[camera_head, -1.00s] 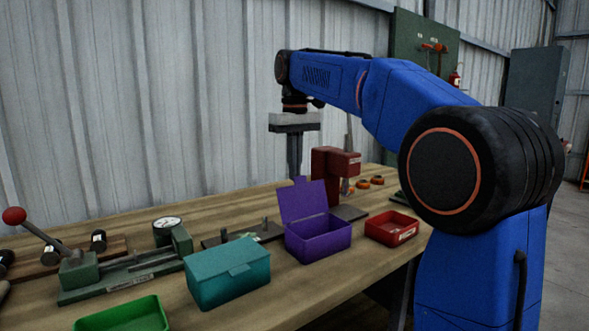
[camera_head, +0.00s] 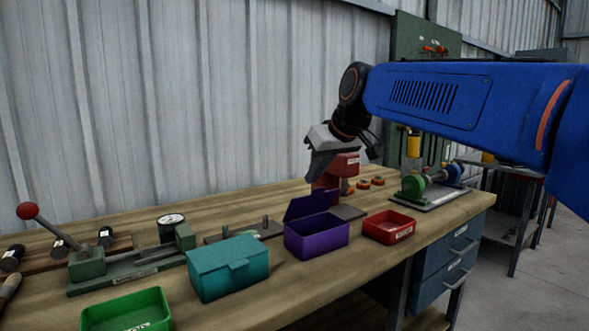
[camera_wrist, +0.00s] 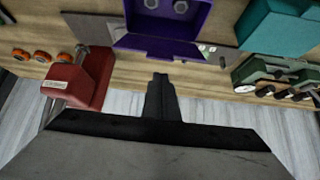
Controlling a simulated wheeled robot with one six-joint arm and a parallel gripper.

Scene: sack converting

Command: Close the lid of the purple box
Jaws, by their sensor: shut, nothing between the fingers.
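The purple box (camera_head: 317,241) stands on the workbench with its lid (camera_head: 312,204) open and tilted up at the back. The wrist view shows the box (camera_wrist: 205,17) from behind, with two round grey items inside and the lid (camera_wrist: 165,44) nearer to me. My gripper (camera_head: 312,178) is shut and empty, above and behind the lid, with its fingers angled down. In the wrist view its fingertips (camera_wrist: 160,77) point at the lid's edge with a small gap in the picture. I cannot tell whether they touch.
A teal lidded box (camera_head: 228,270) is left of the purple box, and an open red tray (camera_head: 389,227) is right. A red press (camera_head: 327,177) stands close behind, beside my gripper. A green bin (camera_head: 127,311) and a green lever fixture (camera_head: 125,262) are farther left.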

